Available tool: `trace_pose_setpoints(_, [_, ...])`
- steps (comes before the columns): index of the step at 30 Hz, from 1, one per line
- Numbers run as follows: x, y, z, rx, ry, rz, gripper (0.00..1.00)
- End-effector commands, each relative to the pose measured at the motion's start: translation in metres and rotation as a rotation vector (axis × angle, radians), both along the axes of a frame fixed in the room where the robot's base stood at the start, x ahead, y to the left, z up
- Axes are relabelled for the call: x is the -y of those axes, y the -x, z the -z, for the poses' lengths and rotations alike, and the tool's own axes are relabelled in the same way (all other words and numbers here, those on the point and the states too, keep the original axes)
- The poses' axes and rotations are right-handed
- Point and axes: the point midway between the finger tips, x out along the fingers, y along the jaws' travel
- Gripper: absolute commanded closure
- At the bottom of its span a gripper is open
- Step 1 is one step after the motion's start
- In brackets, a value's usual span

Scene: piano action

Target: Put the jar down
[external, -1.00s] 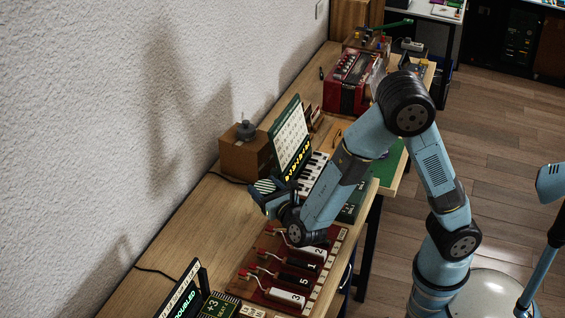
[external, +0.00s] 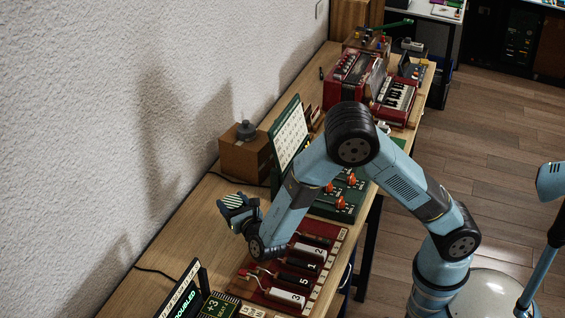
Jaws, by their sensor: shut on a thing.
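My gripper (external: 234,203) is over the left part of the wooden table, near the wall side, with its striped end pointing left. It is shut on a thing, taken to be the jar. The jar itself cannot be made out in the external view, as the gripper's body covers it. Whether it touches the table cannot be told.
A brown box (external: 243,157) with a grey object (external: 246,130) on top stands behind my gripper. A red board (external: 325,250) with numbered blocks lies to its right. A green board (external: 352,204) with orange parts lies behind that. The wooden table (external: 190,220) is bare to the left.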

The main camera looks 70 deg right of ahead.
Motion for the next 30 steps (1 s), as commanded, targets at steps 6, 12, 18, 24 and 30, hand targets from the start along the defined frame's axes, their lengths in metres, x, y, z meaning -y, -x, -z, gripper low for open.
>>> trace_pose_setpoints(6, [-0.001, -0.009, 0.01, 0.001, 0.0, 0.001, 0.79])
trace_pose_setpoints(12, [-0.001, -0.013, 0.027, -0.001, 0.0, 0.001, 0.79])
trace_pose_setpoints(18, [-0.001, -0.013, 0.046, 0.001, -0.001, 0.001, 0.79])
trace_pose_setpoints(24, [-0.001, -0.013, 0.046, 0.002, -0.001, 0.001, 0.79])
trace_pose_setpoints(30, [-0.001, -0.013, 0.047, 0.001, -0.001, 0.001, 0.27])
